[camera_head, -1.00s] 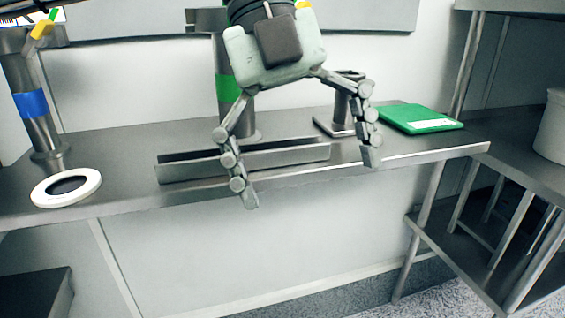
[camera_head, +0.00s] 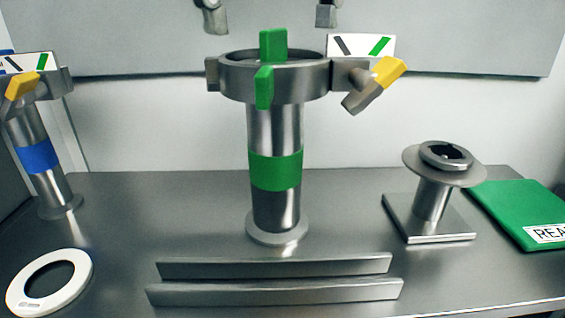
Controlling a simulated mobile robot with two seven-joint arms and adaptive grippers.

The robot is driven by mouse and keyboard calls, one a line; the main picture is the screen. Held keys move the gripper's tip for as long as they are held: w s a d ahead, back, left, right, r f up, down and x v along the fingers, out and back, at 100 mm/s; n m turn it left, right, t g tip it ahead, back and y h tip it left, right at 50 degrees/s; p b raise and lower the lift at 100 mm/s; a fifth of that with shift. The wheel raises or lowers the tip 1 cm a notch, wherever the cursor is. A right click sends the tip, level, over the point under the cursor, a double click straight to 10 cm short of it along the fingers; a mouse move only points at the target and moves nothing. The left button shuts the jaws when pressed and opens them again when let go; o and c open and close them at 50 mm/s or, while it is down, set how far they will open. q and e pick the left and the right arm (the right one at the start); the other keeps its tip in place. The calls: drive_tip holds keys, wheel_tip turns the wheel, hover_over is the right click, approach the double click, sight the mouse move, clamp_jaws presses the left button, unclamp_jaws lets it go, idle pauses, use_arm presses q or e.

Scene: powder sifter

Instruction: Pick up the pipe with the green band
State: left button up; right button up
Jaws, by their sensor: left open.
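The pipe with the green band (camera_head: 276,170) stands upright in the middle of the metal table, its lower flange above a slotted rail. Its top sits in a round clamp ring (camera_head: 230,82) with green tabs, a yellow-tipped lever and a small sign. My left gripper (camera_head: 268,18) shows only as two fingertips at the top edge, spread wide on either side above the ring. It is open, empty and apart from the pipe. The rest of it is out of frame. My right gripper is not in view.
A similar pipe with a blue band (camera_head: 38,157) stands at the left. A white ring (camera_head: 20,292) lies at front left. A flanged metal stand (camera_head: 432,203) and a green board (camera_head: 510,205) are at the right. The metal rail (camera_head: 275,290) lies along the front.

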use_arm(q)
drive_tip(key=f, duration=0.5)
drive_tip(key=shift+w+a+f, duration=0.1)
drive_tip(key=shift+w+a, duration=0.2)
drive_tip(key=shift+a, duration=0.05)
drive_tip(key=shift+c, duration=0.5)
drive_tip(key=c, duration=1.4)
drive_tip(key=shift+c, duration=0.5)
